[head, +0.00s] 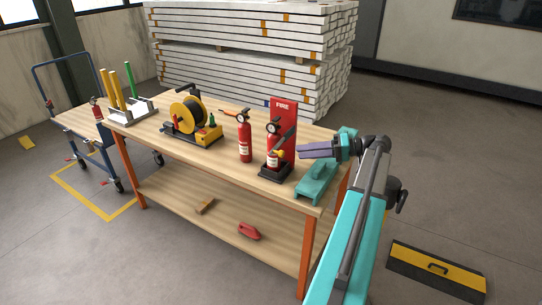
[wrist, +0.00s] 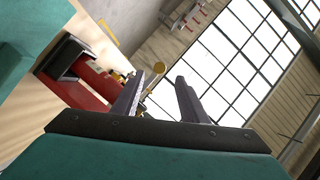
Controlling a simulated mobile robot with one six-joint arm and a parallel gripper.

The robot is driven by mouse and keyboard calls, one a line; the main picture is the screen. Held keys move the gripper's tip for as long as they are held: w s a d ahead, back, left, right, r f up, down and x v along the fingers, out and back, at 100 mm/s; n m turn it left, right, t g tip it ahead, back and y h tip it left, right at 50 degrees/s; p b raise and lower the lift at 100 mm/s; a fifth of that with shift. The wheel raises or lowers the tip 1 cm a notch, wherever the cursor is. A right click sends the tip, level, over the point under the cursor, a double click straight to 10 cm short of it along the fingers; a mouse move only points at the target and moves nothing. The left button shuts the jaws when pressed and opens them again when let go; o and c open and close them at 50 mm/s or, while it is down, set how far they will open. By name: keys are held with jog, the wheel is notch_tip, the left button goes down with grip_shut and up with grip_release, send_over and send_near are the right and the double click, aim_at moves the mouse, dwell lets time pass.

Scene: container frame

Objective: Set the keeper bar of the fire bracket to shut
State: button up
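The fire bracket is a red back panel (head: 284,112) marked FIRE on a black base (head: 275,174), near the right end of the workbench. A red extinguisher (head: 271,143) stands upright in it. A dark grey bar (head: 288,137), apparently the keeper bar, slants across its front, with a yellow knob close by; its exact setting is unclear. My gripper (head: 302,150) is just right of the bracket, fingers pointing left. The red bracket (wrist: 85,88) shows at left.
A second extinguisher (head: 244,138) stands left of the bracket. A teal tool (head: 317,182) sits on the bench below my gripper. A cable reel (head: 190,118) and a rack of coloured rods (head: 125,105) stand further left. The bench's front strip (head: 215,163) is clear.

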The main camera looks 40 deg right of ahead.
aim_at(278, 154)
jog(key=p+x, duration=0.3)
jog(key=x, duration=1)
jog(key=shift+p, duration=0.35)
jog(key=shift+s, duration=0.1)
grip_shut()
jog(key=shift+a+f, duration=0.1)
